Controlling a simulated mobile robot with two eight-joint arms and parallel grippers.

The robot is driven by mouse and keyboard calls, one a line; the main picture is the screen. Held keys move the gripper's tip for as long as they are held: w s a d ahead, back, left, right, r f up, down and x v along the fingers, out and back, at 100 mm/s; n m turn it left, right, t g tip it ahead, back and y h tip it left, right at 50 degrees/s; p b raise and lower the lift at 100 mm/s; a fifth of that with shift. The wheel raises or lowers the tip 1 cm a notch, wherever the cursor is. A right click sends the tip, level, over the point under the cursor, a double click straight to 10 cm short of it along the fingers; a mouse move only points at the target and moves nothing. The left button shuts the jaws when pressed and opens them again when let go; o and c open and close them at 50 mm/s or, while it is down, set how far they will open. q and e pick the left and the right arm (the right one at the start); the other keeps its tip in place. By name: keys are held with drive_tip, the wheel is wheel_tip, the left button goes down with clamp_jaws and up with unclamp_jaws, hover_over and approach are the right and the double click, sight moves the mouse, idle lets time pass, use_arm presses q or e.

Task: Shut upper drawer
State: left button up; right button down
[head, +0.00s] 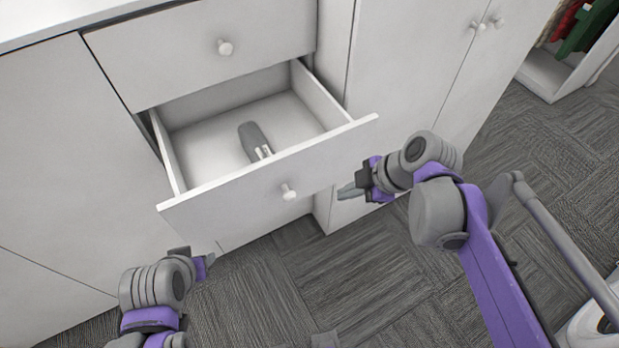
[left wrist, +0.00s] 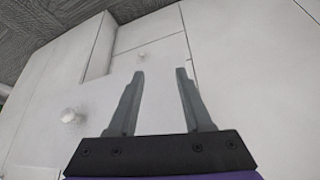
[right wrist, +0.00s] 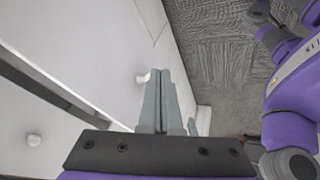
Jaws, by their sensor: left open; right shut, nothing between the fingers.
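A white drawer (head: 270,180) with a round knob (head: 289,191) is pulled well out of the cabinet. Another drawer front (head: 205,50) with its own knob (head: 225,47) is above it and looks flush with the cabinet. My right gripper (head: 346,192) is shut and empty, just right of the open drawer's front and apart from its knob. Its closed fingers (right wrist: 163,78) show in the right wrist view. My left gripper (head: 208,260) is low, below the drawer's left front corner. Its open, empty fingers (left wrist: 160,72) point at white fronts in the left wrist view.
A grey object (head: 254,141) with a pale end lies inside the open drawer. Tall cabinet doors (head: 410,70) with knobs stand to the right. A white shelf unit (head: 552,76) with red and green items is at the far right. Grey carpet (head: 350,270) in front is mostly clear.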

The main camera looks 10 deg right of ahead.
wheel_tip(320, 180, up, 2)
drive_tip(key=w+n+y, duration=0.1)
drive_tip(key=w+n, duration=0.1)
drive_tip(key=n, duration=0.1)
approach(298, 184)
wheel_tip(298, 184, down, 4)
drive_tip(key=a, duration=0.2)
drive_tip(key=shift+w+a, duration=0.15)
drive_tip(key=shift+w, duration=0.65)
drive_tip(key=shift+s, duration=0.1)
